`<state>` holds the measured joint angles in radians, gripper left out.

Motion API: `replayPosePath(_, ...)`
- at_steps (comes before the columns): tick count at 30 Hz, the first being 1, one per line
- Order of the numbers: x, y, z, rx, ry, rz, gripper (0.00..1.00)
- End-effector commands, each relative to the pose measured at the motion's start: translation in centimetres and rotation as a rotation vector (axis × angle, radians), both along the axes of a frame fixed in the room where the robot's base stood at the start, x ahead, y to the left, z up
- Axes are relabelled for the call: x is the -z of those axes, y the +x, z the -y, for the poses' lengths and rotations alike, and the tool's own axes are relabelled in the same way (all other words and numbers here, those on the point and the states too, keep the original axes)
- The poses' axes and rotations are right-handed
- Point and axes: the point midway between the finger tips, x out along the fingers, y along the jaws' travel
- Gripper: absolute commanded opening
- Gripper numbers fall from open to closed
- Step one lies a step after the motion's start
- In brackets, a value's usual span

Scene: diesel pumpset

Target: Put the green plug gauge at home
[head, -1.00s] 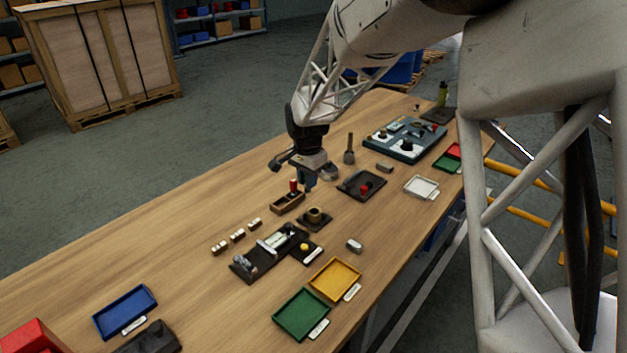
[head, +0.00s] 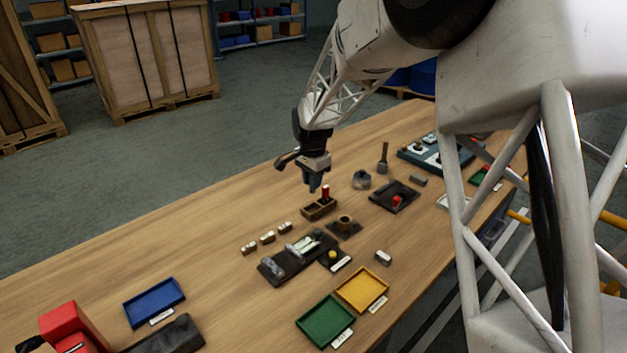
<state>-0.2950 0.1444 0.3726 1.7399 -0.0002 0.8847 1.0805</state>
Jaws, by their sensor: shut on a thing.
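My gripper (head: 315,187) is low over the left end of a small wooden holder (head: 319,211), fingers pointing down. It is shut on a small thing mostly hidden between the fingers. No other green plug gauge shows on the table, so I take it to be that one, though its colour is not clear. A red-handled gauge (head: 325,192) stands upright in the holder, just right of my fingers. The fingertips look slightly above the holder; I cannot tell whether the held piece touches it.
Near the holder are a dark block with a brass ring (head: 345,222), a black fixture (head: 298,257) and several small pale blocks (head: 268,237). Green (head: 325,321), yellow (head: 361,289) and blue (head: 154,302) trays lie nearer. The left-back of the table is clear.

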Motion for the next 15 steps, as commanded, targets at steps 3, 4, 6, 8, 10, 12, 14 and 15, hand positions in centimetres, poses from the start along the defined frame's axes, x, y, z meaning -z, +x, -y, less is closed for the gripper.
replayPosePath(3,0.0,0.0,0.0,0.000,0.000,0.000,0.00)
replayPosePath(4,0.1,0.0,0.0,0.000,0.000,0.000,0.00)
replayPosePath(6,0.3,0.0,0.0,0.000,0.000,0.000,0.00)
replayPosePath(8,0.6,0.0,0.0,0.000,0.000,0.000,0.00)
replayPosePath(10,1.0,0.0,0.0,0.000,0.000,0.000,0.00)
replayPosePath(12,1.4,0.0,0.0,0.000,0.000,0.000,0.00)
replayPosePath(14,1.9,0.0,0.0,0.000,0.000,-0.001,0.00)
replayPosePath(15,2.2,0.0,0.0,0.000,0.000,-0.001,0.00)
